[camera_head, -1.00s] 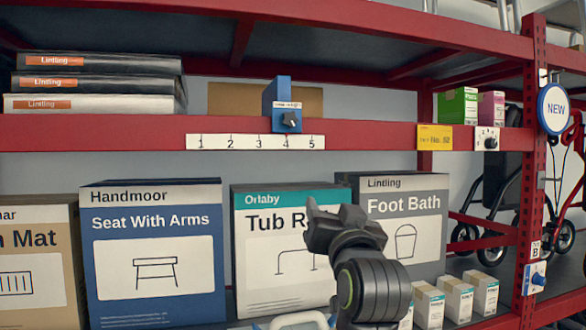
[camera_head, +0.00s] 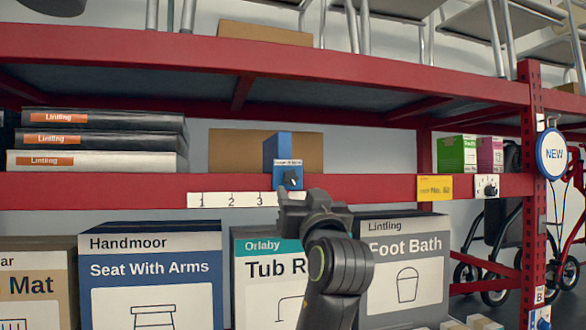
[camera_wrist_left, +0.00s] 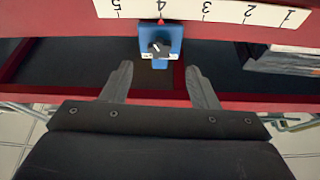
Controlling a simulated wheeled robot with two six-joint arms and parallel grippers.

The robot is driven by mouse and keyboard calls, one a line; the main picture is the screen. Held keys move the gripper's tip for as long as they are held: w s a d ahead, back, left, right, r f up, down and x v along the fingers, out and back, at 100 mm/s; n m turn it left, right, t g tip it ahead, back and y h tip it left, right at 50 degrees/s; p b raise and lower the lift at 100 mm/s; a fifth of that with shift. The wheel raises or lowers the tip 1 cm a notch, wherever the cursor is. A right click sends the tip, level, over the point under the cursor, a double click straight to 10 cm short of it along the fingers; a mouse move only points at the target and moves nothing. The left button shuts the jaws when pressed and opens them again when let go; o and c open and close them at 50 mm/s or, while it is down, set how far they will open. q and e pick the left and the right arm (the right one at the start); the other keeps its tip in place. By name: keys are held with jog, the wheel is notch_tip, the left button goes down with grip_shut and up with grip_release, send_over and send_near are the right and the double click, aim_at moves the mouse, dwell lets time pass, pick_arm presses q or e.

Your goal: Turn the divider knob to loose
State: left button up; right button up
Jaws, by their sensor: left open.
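The blue divider (camera_head: 277,148) stands on the red shelf at the number strip (camera_head: 232,200). Its dark knob (camera_head: 291,179) sits on a blue front plate. In the left wrist view the knob (camera_wrist_left: 159,48) shows on the blue plate (camera_wrist_left: 174,38), by the 4 on the strip. My left gripper (camera_head: 300,192) is just below the knob in the head view and hides part of the strip. In the left wrist view its fingers (camera_wrist_left: 157,82) are open and empty, spread either side of the knob's line and apart from it. My right gripper is not in view.
Flat Lintling boxes (camera_head: 95,140) lie on the shelf at left. A yellow tag (camera_head: 434,188) and another dial (camera_head: 487,187) are on the shelf edge at right. Large boxes, including Seat With Arms (camera_head: 150,272) and Foot Bath (camera_head: 405,265), stand below.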

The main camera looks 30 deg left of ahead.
aim_at(292, 180)
pick_arm(q)
jog(key=p+x, duration=0.3)
jog(key=x, duration=0.3)
jog(key=shift+w+a+r, duration=0.15)
jog(key=shift+w+a, duration=0.1)
jog(key=shift+a, duration=0.05)
jog(key=shift+c, duration=0.3)
jog(key=c, duration=0.9)
